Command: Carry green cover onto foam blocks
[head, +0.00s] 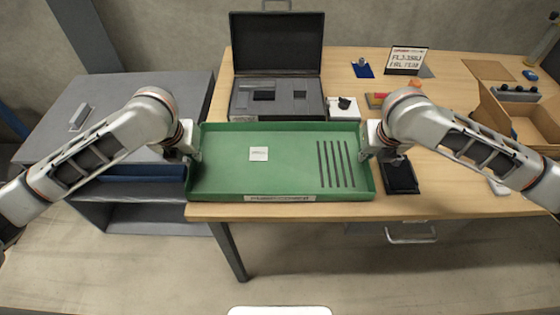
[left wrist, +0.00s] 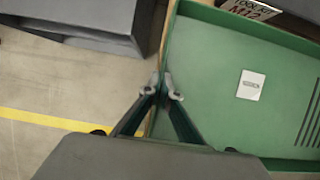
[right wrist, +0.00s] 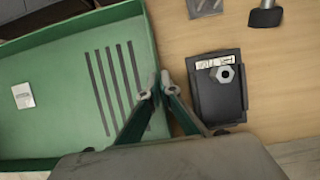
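The green cover (head: 290,175), a wide shallow tray shape with low walls, several dark slots at its right and a small white label, spans the front left of the wooden table. My left gripper (head: 194,154) is at its left wall, fingers closed on either side of the rim, as the left wrist view shows (left wrist: 162,92). My right gripper (head: 367,153) is likewise closed on the right wall, seen in the right wrist view (right wrist: 157,90). I cannot tell whether the cover rests on the table or hangs slightly above it. I cannot make out separate foam blocks.
An open black case (head: 277,42) with a grey cut-out insert stands just behind the cover. A small black tray (head: 400,179) holding a nut (right wrist: 226,74) lies right of the cover. A wooden bin (head: 527,122) is farther right. A grey cabinet (head: 120,100) stands left.

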